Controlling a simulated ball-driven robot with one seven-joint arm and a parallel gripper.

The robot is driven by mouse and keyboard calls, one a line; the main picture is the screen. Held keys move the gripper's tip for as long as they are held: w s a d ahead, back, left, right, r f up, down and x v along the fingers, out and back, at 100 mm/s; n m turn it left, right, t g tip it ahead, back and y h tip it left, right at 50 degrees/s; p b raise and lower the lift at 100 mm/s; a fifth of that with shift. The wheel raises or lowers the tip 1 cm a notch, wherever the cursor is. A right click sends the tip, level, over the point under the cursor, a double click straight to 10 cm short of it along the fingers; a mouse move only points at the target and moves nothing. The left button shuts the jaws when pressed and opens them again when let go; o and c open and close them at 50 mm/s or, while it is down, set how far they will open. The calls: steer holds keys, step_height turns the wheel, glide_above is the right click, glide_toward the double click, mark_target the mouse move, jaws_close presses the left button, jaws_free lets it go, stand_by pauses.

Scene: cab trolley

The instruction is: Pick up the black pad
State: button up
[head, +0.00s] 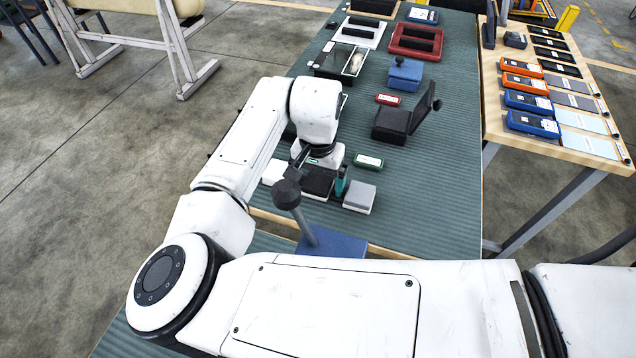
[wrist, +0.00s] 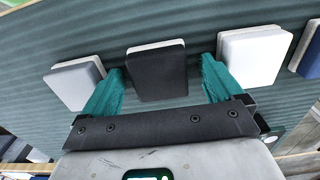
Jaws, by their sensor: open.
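The black pad (wrist: 157,72) lies on the ribbed green mat, on top of a pale base whose edge shows at its far side. It also shows in the head view (head: 318,181), partly covered by my arm. My gripper (wrist: 162,66) is open, with one teal finger to the left of the pad and one to the right. The pad appears between the fingers, with a narrower gap on the left. In the head view one teal finger (head: 341,181) shows beside the pad; the other is hidden. I cannot tell how far above the mat the fingertips are.
A grey pad (wrist: 78,83) sits close left of the left finger, and a white pad (wrist: 253,55) close right of the right finger. A blue block (head: 332,243) with a ball-topped post stands nearby. The bench (head: 440,215) is clear toward its right front.

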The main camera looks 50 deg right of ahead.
mark_target(318, 181)
steer(key=c, duration=1.2)
steer(key=shift+o, duration=0.2)
step_height(318, 181, up, 10)
steer(key=o, duration=0.5)
steer(key=shift+c, duration=0.2)
steer(key=c, duration=0.3)
